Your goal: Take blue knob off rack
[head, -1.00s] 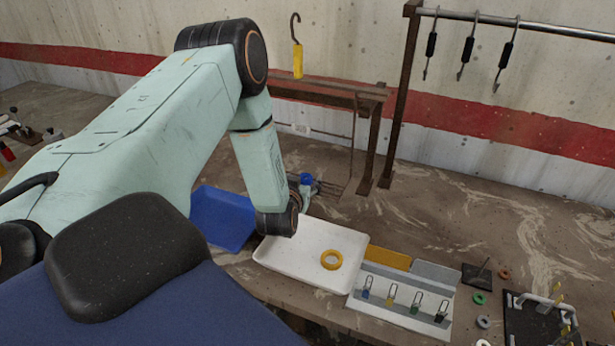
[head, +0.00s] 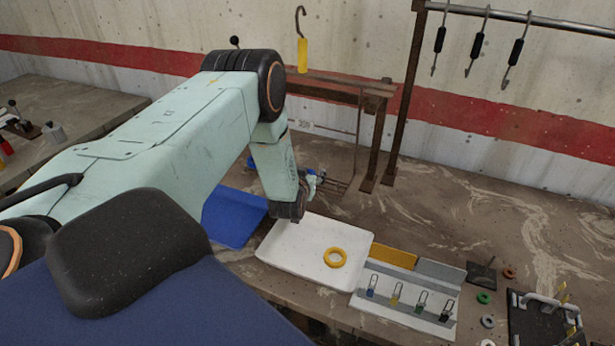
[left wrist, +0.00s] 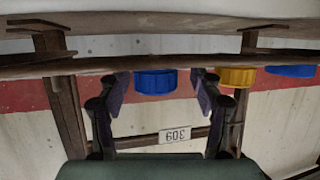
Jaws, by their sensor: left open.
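In the left wrist view a ribbed blue knob (left wrist: 155,82) sits against the brown rail (left wrist: 170,62) of the rack. A yellow knob (left wrist: 237,77) and another blue knob (left wrist: 291,71) sit to its right. My left gripper (left wrist: 155,108) is open, with a finger on each side of the first blue knob in the picture. I see a gap on both sides; I cannot tell how deep the knob is between them. In the head view my left gripper (head: 315,183) is small and partly hidden behind my arm, near the brown rack (head: 330,87).
A white tray (head: 300,262) holds a yellow ring (head: 335,257). A blue tray (head: 232,222) lies left of it. A holder with several small padlocks (head: 405,312) stands at the front. Black-handled hooks (head: 478,45) hang from a rail at the right. The table's right middle is clear.

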